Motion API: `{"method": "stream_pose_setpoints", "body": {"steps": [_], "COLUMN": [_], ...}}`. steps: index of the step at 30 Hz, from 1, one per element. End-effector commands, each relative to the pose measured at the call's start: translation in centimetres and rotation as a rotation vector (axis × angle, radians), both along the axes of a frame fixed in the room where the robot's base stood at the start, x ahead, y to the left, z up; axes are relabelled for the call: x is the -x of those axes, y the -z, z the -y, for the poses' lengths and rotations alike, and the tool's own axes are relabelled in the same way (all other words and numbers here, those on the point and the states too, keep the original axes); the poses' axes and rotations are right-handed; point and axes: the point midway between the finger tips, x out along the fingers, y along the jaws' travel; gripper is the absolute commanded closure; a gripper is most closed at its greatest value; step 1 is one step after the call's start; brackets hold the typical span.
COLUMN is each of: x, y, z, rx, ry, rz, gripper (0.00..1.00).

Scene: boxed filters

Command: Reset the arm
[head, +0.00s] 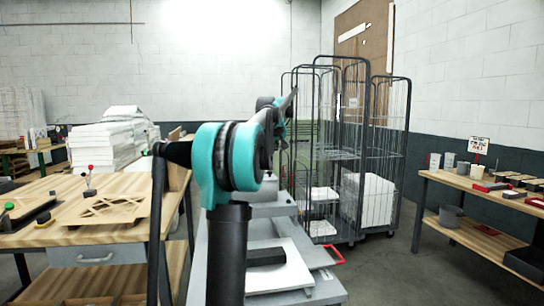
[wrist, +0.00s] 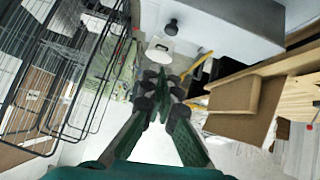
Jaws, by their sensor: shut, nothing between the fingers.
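My arm rises in front of the head camera, with a black lower link and a teal joint (head: 212,165); it reaches forward and away. Its far end is small and partly hidden behind its own joints in the head view, so the fingers cannot be made out there. In the wrist view my gripper (wrist: 160,80) shows green and black fingers with the tips close together. Nothing is held between them. The wrist view is tilted.
Wire cage trolleys (head: 408,140) stand beyond my arm, also at left in the wrist view (wrist: 98,85). A wooden workbench (head: 110,235) with stacked white sheets behind is at left. A shelf table (head: 450,181) is at right. Open floor (head: 385,270) lies between the trolleys and the shelf.

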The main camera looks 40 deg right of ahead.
Motion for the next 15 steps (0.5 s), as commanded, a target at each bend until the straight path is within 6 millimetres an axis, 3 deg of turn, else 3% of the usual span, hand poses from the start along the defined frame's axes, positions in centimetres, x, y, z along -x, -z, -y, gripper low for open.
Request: {"method": "stream_pose_setpoints", "body": {"steps": [11,15], "x": [0.5,-0.7], "y": [-0.6,0.7], "z": [-0.5,-2.9], "rx": [0.000,-0.015], "ry": [-0.001,-0.027], "rz": [0.000,-0.007], "gripper": [1.00,1.00]}}
